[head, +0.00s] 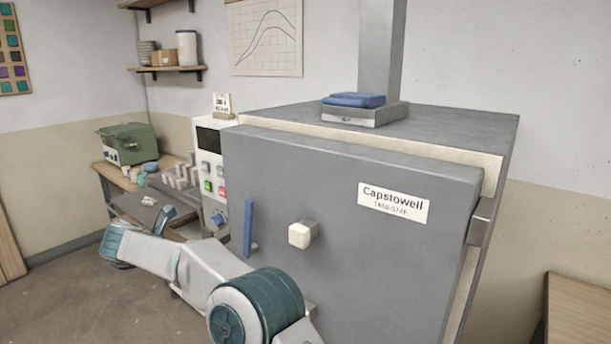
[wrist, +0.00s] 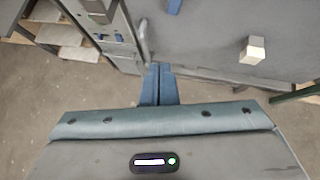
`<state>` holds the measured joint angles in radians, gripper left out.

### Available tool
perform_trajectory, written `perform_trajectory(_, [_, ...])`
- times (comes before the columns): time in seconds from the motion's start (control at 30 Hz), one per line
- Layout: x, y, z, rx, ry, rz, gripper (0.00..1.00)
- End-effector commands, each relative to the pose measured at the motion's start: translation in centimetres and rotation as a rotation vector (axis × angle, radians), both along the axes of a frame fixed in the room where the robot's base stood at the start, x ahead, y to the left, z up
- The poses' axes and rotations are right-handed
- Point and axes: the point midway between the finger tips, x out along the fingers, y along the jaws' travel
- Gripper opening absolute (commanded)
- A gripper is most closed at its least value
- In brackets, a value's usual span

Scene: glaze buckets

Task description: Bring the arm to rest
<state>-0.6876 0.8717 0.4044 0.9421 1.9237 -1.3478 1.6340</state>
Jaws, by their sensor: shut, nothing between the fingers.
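My arm reaches across the front of the kiln in the head view, bent low to the left. My gripper (head: 163,218) is at its far end, left of the kiln and in front of the workbench. In the wrist view my gripper (wrist: 158,70) shows two blue fingers together with nothing between them. They are over the floor, beside the grey kiln front, and I see no contact. The kiln (head: 340,190) has a blue handle (head: 248,228) and a pale square knob (head: 301,234). A cream strip shows along its door edge; I cannot tell whether the door is fully shut.
A control box (head: 211,172) stands left of the kiln. The workbench (head: 112,183) behind holds a green machine (head: 128,146) and several small pale pieces. A wooden surface (head: 578,305) is at right. Floor (head: 70,300) is clear at lower left.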

Motion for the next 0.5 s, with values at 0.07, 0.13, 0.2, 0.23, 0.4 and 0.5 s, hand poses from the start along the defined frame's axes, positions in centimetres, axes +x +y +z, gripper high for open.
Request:
perform_trajectory(0.07, [1.0, -0.7, 1.7, -0.028, -0.042, 0.051, 0.0])
perform_trajectory(0.13, [1.8, -1.2, 3.2, -0.06, -0.081, 0.106, 0.0])
perform_trajectory(0.2, [2.6, -1.6, 4.9, -0.099, -0.122, 0.166, 0.0])
perform_trajectory(0.23, [2.9, -1.9, 5.7, -0.119, -0.141, 0.194, 0.0])
perform_trajectory(0.4, [4.8, -4.1, 11.0, -0.279, -0.262, 0.379, 0.0])
perform_trajectory(0.5, [5.5, -5.9, 14.9, -0.444, -0.345, 0.534, 0.0])
